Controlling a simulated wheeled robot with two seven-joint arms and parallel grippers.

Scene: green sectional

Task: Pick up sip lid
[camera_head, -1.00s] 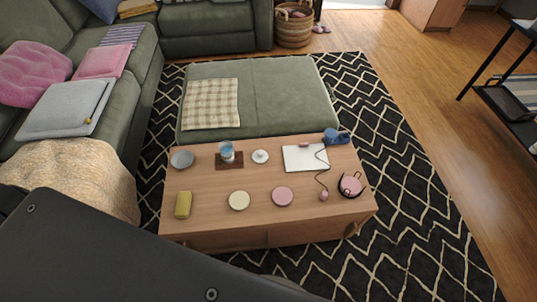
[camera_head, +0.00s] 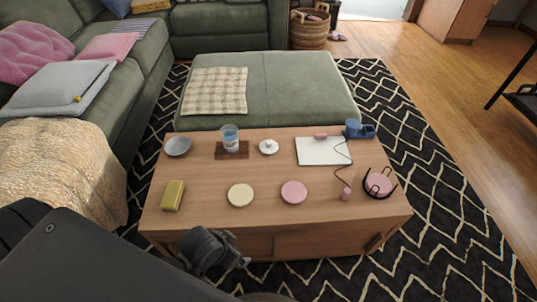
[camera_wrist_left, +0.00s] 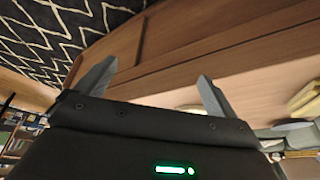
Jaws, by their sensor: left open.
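A small white round lid with a knob (camera_head: 268,146), which looks like the sip lid, lies on the wooden coffee table (camera_head: 215,185) near its back edge. It is just right of a blue-topped cup (camera_head: 230,139) on a brown mat (camera_head: 232,151). My left gripper (camera_head: 240,262) is at the table's front side, below the tabletop and well short of the lid. In the left wrist view its two fingers (camera_wrist_left: 154,85) are spread with nothing between them, facing the table's wooden front. My right gripper is not in view.
The tabletop holds a yellow block (camera_head: 172,196), a cream disc (camera_head: 240,195), a pink disc (camera_head: 294,192), a grey bowl (camera_head: 177,147), a white pad (camera_head: 322,151) with a cord, and a pink-topped holder (camera_head: 379,183). A green ottoman (camera_head: 290,85) stands behind.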

